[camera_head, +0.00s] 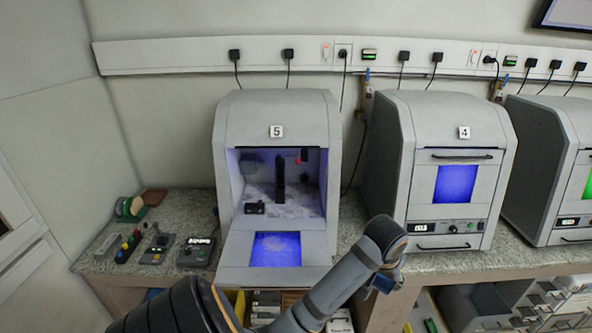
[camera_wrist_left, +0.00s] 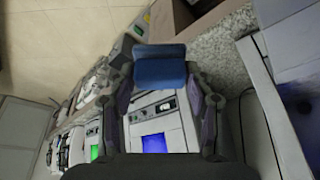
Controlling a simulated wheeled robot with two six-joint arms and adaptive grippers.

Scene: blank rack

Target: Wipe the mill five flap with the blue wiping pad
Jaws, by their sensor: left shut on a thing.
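Mill five, the grey cabinet marked 5 (camera_head: 276,108), stands open, with its flap (camera_head: 233,274) folded down in front. The flap has a blue-lit window (camera_head: 277,249). My left gripper (camera_wrist_left: 160,82) is shut on the blue wiping pad (camera_wrist_left: 160,64), which sits across its fingertips in the left wrist view. In the head view my left arm reaches up from the bottom, and its wrist is right of the flap, in front of mill four. The pad is apart from the flap. My right gripper is out of view.
Mill four (camera_head: 408,170) stands closed to the right, with another mill (camera_head: 548,150) beyond it. Control boxes (camera_head: 196,252) and a green rack of discs (camera_head: 130,208) sit on the speckled worktop (camera_head: 176,215) at left. Drawers and bins are below.

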